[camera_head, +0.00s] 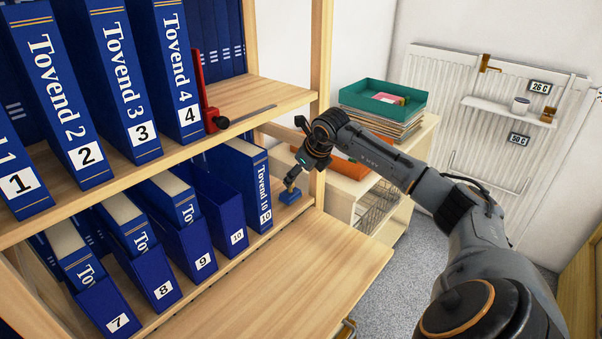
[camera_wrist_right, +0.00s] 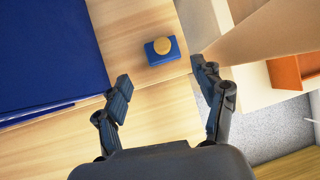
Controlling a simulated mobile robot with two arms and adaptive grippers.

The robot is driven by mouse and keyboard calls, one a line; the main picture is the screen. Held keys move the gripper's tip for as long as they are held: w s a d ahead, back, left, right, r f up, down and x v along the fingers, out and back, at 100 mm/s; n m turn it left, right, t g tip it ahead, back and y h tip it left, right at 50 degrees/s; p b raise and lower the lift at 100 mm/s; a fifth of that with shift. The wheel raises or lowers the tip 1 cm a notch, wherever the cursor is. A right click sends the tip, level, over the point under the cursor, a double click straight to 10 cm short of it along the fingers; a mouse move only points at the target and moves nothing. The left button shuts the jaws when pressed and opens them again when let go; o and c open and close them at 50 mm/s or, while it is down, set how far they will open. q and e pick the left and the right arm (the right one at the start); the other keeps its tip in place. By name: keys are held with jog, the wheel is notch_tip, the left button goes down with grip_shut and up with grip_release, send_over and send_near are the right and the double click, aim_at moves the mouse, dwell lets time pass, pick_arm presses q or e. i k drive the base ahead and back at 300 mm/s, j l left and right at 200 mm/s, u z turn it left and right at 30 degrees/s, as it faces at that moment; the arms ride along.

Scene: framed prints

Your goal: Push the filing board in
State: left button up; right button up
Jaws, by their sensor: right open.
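The filing board (camera_head: 290,275) appears to be the flat pale wooden panel jutting out in front of the lower shelf with binders. Its near edge runs off the bottom of the head view. My right gripper (camera_head: 294,180) is beside binder 10, at the right end of the lower shelf, above and behind the board. In the wrist view my right gripper (camera_wrist_right: 161,77) is open and empty, its fingers apart. A small blue block with a round yellow top (camera_wrist_right: 161,49) lies beyond the fingertips; its blue side shows in the head view (camera_head: 289,197). My left gripper is out of view.
Blue binders stand on the upper shelf (camera_head: 270,100) and in blue boxes on the lower shelf (camera_head: 175,318). A red bookend (camera_head: 205,95) is by binder 4. A low cabinet with a green tray (camera_head: 382,97) and a radiator (camera_head: 450,75) are at right. Grey carpet is clear.

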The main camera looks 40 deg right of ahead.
aim_at(305, 281)
jog(key=k+j, duration=0.15)
jog(key=k, duration=0.35)
jog(key=k+j, duration=0.1)
jog(key=k, duration=0.4)
jog(key=k+j, duration=0.15)
jog(key=k, duration=0.3)
